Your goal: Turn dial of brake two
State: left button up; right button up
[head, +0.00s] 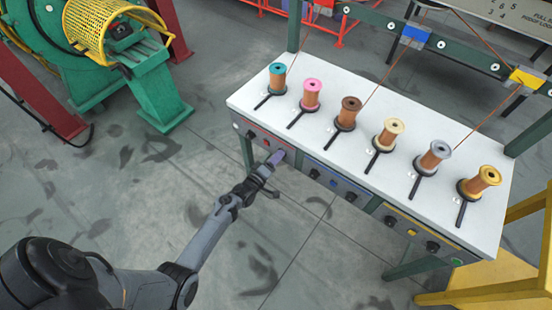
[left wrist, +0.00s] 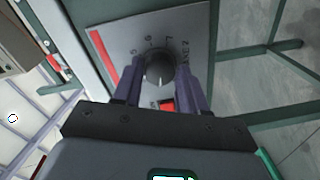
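The dial of brake two (left wrist: 160,68) is a round dark knob on a grey panel (left wrist: 110,45). Numbers 5, 6 and 7 show around it, and a partly hidden label ends in "AKE 2". In the head view my left gripper (head: 277,158) reaches the left section of the table's front panel and hides the dial there. In the left wrist view the two fingers (left wrist: 160,75) lie on either side of the knob, seemingly touching it with no clear gap. My right gripper is in neither view.
A white table (head: 330,160) carries several coloured spools on dark holders. Blue (head: 340,182) and yellow (head: 420,228) panel sections lie to the right of my gripper. A green machine (head: 150,85) stands at upper left; a yellow frame (head: 500,280) stands lower right. The floor in front is clear.

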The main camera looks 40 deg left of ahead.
pick_arm(q)
jog(key=o, duration=0.3)
jog(key=s+p, duration=0.3)
jog(key=s, duration=0.7)
jog(key=shift+s+d+r, duration=0.25)
jog(key=shift+s+d, duration=0.15)
